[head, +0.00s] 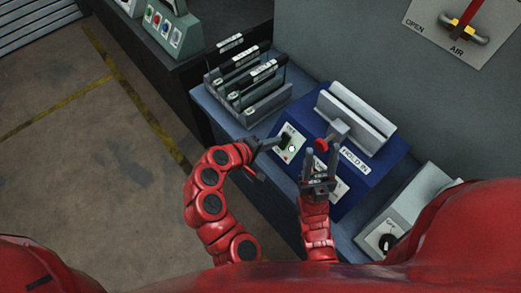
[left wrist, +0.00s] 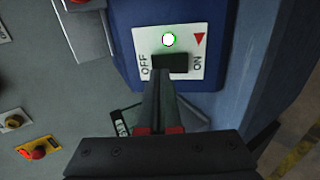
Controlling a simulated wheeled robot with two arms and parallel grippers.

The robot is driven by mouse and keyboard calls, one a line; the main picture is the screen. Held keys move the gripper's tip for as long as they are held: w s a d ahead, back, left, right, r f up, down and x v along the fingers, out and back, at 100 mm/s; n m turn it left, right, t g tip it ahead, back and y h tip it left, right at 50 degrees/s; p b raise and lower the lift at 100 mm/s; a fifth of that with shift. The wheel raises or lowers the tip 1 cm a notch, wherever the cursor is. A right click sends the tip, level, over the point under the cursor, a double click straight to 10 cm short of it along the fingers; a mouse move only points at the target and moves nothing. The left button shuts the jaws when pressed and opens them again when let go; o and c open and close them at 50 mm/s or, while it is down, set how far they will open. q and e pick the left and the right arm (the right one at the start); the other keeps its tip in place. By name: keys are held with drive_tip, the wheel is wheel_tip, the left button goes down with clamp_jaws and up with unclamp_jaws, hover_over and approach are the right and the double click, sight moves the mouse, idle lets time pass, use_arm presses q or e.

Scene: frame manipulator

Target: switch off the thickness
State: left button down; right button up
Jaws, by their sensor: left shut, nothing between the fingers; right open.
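A white switch plate (head: 284,155) marked OFF and ON is on the blue machine (head: 375,172); no label reading "thickness" is legible. In the left wrist view the plate (left wrist: 192,48) carries a black switch (left wrist: 172,62) between the OFF and ON labels and a white lamp with a green rim (left wrist: 168,40). My left gripper (head: 277,142) is shut and empty at the plate. In the left wrist view its fingers (left wrist: 158,80) overlap the switch; I cannot tell whether they touch. My right gripper (head: 318,178) is open in front of the machine, below a red knob (head: 321,145).
A HOLD IN label (head: 355,159) is right of the red knob. A grey box with a black dial (head: 388,242) is at right. The floor at left is clear.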

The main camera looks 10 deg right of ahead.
use_arm(q)
drive_tip(key=shift+x, duration=1.25)
drive_tip(key=shift+d+r, duration=0.1)
drive_tip(key=shift+r+p, duration=0.7)
drive_tip(key=shift+p, duration=0.15)
